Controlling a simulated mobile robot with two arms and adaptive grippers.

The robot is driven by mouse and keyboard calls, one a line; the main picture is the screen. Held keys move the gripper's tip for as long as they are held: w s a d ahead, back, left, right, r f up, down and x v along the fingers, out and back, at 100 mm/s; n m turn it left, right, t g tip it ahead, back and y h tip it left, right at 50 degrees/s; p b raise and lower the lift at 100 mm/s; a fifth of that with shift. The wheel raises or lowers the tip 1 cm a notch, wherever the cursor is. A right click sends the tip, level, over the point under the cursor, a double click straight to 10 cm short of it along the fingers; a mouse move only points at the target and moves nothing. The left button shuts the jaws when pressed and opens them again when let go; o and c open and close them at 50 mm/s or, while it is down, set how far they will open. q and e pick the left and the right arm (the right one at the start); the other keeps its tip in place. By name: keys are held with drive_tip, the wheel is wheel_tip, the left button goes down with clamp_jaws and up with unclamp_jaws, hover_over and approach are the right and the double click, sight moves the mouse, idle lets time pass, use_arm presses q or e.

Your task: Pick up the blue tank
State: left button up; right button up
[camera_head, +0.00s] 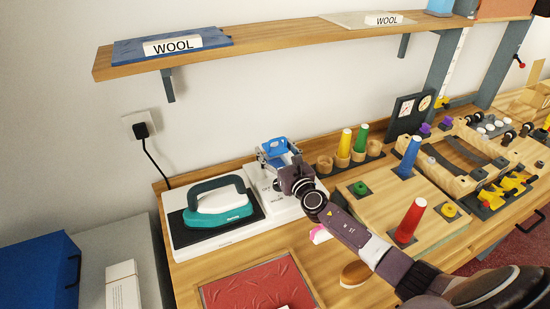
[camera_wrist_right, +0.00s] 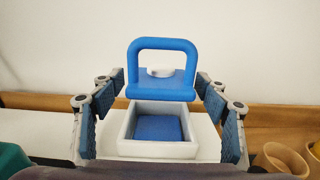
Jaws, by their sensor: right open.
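The blue tank (camera_head: 278,147) sits at the back of a white stand (camera_head: 262,203) on the workbench, partly hidden by my gripper in the head view. In the right wrist view the blue tank (camera_wrist_right: 160,88) has an arched handle and a white cap, behind a white open-topped box (camera_wrist_right: 125,135) with a blue inside. My right gripper (camera_head: 275,158) is open, its blue-padded fingers on either side of the tank; in the wrist view the gripper (camera_wrist_right: 160,82) shows gaps to the tank on both sides. My left gripper is not in view.
A teal iron (camera_head: 222,205) rests on a dark pad left of the stand. Wooden cups (camera_head: 325,163) with coloured cones stand to the right, beside a wooden board (camera_head: 372,215). A shelf (camera_head: 260,40) runs above. A red tray (camera_head: 255,283) lies in front.

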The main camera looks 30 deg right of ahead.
drive_tip(key=shift+c, duration=0.6)
drive_tip(key=c, duration=1.3)
drive_tip(key=shift+c, duration=0.2)
drive_tip(key=shift+r, duration=0.15)
